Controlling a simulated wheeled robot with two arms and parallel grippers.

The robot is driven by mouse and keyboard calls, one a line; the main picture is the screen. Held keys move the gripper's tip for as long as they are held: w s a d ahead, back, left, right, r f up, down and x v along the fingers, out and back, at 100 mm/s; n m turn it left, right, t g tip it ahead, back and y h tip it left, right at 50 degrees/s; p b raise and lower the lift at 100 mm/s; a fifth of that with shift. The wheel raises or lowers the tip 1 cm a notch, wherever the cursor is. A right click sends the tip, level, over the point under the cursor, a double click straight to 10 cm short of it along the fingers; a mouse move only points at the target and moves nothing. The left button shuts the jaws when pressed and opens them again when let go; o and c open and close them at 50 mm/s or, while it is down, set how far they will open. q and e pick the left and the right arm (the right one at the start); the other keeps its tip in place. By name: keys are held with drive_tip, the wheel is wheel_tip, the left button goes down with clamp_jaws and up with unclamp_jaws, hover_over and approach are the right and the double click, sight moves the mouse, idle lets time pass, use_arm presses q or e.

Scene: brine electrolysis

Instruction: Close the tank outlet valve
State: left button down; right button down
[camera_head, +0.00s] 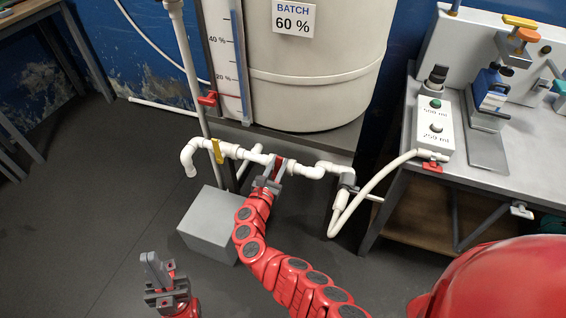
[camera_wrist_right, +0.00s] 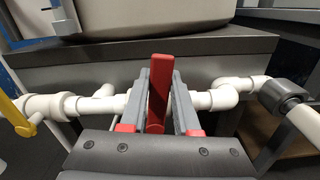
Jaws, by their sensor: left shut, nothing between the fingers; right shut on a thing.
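The tank outlet valve is on the white pipe under the big white tank (camera_head: 310,55). Its red lever handle (camera_wrist_right: 158,92) stands upright in the right wrist view, between the fingers of my right gripper (camera_wrist_right: 160,100). In the head view my right gripper (camera_head: 270,172) is at the pipe and shut on this red handle (camera_head: 278,168). The handle seems to lie across the pipe, but the fingers partly hide its base. My left gripper (camera_head: 155,268) is shut and empty, low above the floor at the lower left, apart from the pipe.
A grey box (camera_head: 212,224) stands on the floor beneath.

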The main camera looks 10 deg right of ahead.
drive_tip(key=shift+w+a+n, duration=0.3)
drive_tip(key=shift+a+n, duration=0.2)
drive_tip(key=shift+n, duration=0.4)
drive_tip(key=c, duration=0.6)
unclamp_jaws()
drive_tip(key=shift+c, duration=0.2)
drive_tip(key=shift+p, duration=0.3)
drive_tip(key=p+v, duration=0.2)
drive_tip(key=v, duration=1.5)
